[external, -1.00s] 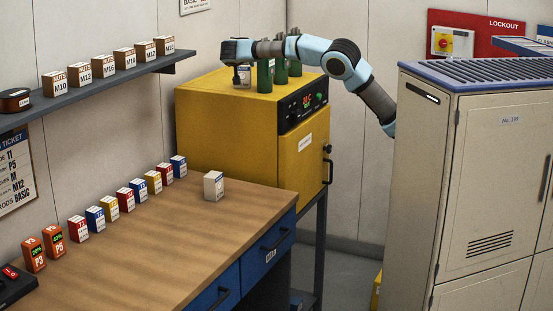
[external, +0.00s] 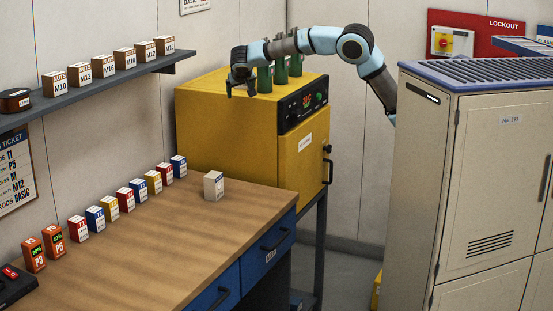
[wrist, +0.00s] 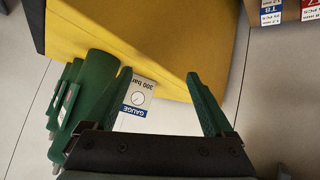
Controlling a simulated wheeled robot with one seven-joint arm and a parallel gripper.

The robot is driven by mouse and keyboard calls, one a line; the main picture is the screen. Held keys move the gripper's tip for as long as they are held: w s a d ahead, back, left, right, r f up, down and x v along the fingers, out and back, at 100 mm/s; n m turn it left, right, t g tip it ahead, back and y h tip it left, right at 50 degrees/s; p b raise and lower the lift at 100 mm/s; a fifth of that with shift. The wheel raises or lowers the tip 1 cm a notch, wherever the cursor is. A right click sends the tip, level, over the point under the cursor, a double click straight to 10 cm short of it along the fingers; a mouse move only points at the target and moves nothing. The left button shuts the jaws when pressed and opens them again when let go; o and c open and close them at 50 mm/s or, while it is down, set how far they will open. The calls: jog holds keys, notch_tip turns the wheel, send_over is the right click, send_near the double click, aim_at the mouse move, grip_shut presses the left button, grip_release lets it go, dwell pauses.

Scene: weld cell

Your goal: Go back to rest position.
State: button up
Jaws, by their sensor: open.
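My gripper (external: 241,90) is above the left part of the yellow oven's top (external: 222,100) in the external view, fingers pointing down. In the wrist view its two green fingers (wrist: 160,76) are spread apart. A white box with a blue GAUGE label (wrist: 138,96) shows between the fingers, close to the left one. I cannot tell whether it touches that finger. In the external view this box cannot be made out; the gripper may hide it.
Green cylinders (external: 280,72) stand close to the right of my gripper on the oven; they also show in the wrist view (wrist: 97,76). A shelf with boxes (external: 125,78) is at left. The workbench (external: 180,240) carries several small boxes. A locker (external: 490,180) stands right.

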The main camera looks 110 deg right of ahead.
jog(key=s+a+f+n+t+y+p, duration=0.1)
jog(key=a+f+n+y, duration=0.15)
jog(key=a, duration=0.55)
jog(key=a+f+n+t+y+p, duration=0.1)
jog(key=a+f+n+p, duration=0.15)
jog(key=a, duration=0.45)
jog(key=s+a+f+n+t+y+p, duration=0.15)
jog(key=a+f+n, duration=0.25)
jog(key=a, duration=0.4)
jog(key=s+a+f+n+y, duration=0.2)
jog(key=s+a, duration=0.4)
jog(key=a, duration=0.4)
jog(key=s+a+f+n+y+b, duration=0.1)
jog(key=s+a+f+n, duration=0.4)
jog(key=a, duration=0.5)
jog(key=shift+s+f+y, duration=0.45)
jog(key=shift+s+y, duration=0.25)
jog(key=shift+s, duration=0.1)
